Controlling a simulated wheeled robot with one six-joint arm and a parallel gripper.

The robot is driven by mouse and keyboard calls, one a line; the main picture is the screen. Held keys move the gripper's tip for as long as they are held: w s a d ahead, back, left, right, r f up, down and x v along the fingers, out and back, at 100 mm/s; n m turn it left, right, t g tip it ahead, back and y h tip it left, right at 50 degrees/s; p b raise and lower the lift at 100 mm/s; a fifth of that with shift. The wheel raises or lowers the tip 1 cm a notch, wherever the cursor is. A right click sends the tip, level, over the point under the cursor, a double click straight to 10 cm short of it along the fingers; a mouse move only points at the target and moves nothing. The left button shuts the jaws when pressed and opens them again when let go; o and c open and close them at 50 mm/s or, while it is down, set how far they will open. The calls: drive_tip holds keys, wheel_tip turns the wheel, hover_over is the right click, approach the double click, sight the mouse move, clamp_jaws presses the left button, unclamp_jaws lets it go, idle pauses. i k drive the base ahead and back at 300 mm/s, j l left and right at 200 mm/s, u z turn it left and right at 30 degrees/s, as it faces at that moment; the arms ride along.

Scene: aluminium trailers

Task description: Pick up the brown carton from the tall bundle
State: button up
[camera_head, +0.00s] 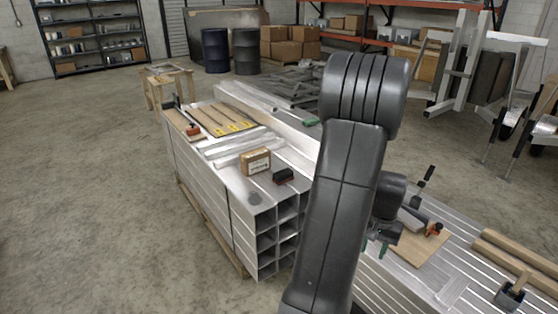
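The brown carton (256,162) is a small box with a pale label. It sits upright on top of the tall bundle (222,213) of aluminium square tubes, near the front end. My gripper (375,248) hangs low to the right of the tall bundle, over the edge of the lower bundle (440,265), apart from the carton. Its green-tipped fingers look spread with nothing visible between them. My arm hides part of the gripper and part of the tall bundle's right side.
The lower bundle bears a wooden board (418,247) and tools. Floor left of the tall bundle is clear.

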sight(253, 162)
drive_tip(key=i+j+z, duration=0.35)
drive_tip(key=j, duration=0.35)
drive_tip(key=i+j+z, duration=0.15)
drive_tip(key=i+j, duration=0.2)
drive_tip(key=i+j+z, duration=0.2)
drive_tip(key=j, duration=0.3)
drive_tip(key=i+j, duration=0.15)
drive_tip(key=j, duration=0.2)
drive_tip(key=i+j, duration=0.15)
drive_tip(key=j, duration=0.2)
drive_tip(key=i+j, duration=0.1)
drive_tip(key=j, duration=0.25)
drive_tip(key=i+j, duration=0.15)
drive_tip(key=j, duration=0.2)
drive_tip(key=i+j, duration=0.15)
drive_tip(key=j, duration=0.25)
drive_tip(key=i+j+z, duration=0.1)
drive_tip(key=j, duration=0.25)
drive_tip(key=i+j, duration=0.15)
drive_tip(key=j, duration=0.2)
